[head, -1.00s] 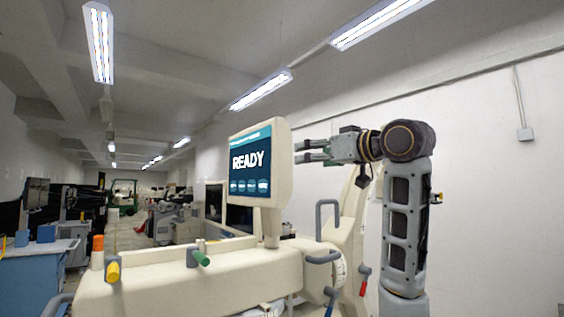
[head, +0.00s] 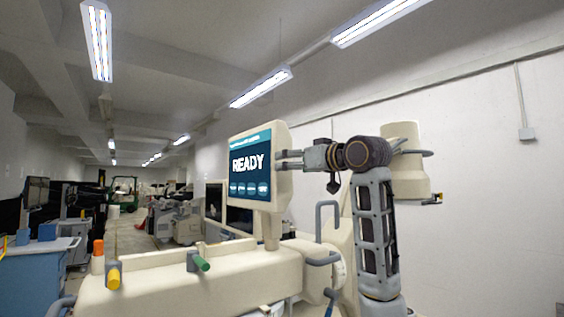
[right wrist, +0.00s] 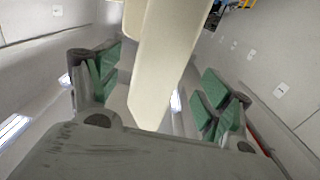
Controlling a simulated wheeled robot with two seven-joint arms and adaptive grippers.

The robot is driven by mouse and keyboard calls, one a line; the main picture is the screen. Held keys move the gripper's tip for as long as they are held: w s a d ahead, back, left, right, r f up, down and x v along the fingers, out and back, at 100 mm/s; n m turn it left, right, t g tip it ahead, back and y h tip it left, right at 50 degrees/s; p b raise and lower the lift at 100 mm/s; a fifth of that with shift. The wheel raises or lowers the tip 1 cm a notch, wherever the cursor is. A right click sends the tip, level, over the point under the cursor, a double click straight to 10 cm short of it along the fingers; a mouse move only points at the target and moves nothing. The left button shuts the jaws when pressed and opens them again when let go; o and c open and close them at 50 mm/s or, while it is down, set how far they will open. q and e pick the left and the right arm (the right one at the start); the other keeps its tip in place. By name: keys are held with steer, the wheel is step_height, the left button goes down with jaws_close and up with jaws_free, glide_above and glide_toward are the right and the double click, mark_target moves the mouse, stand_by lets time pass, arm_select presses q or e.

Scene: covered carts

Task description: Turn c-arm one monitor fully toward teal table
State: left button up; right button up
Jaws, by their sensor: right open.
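The c-arm's monitor (head: 252,165) is a cream slab with a teal screen reading READY, standing on a short post on the cream c-arm body (head: 190,283). In the head view its screen faces me, turned slightly left. My right gripper (head: 282,160) is at the monitor's right edge. In the right wrist view the gripper (right wrist: 160,88) is open, with the cream monitor edge (right wrist: 165,60) between its green-padded fingers. I see a gap on each side, so no grip. The fingertips are partly hidden behind the monitor in the head view. My left gripper is out of view.
A blue cart (head: 30,285) with a pale top stands at the left; I cannot tell whether it is the teal table. Orange, yellow and green knobs sit on the c-arm body. A grey handle loop (head: 327,225) rises beside my right arm. A white wall is behind.

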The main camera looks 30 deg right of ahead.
steer(key=shift+w+a+p, duration=0.2)
steer(key=shift+w+p, duration=0.6)
steer(key=shift+w, duration=2.1)
steer(key=shift+c, duration=0.4)
steer(key=c, duration=1.3)
steer(key=shift+c, duration=0.2)
steer(key=shift+s, duration=0.1)
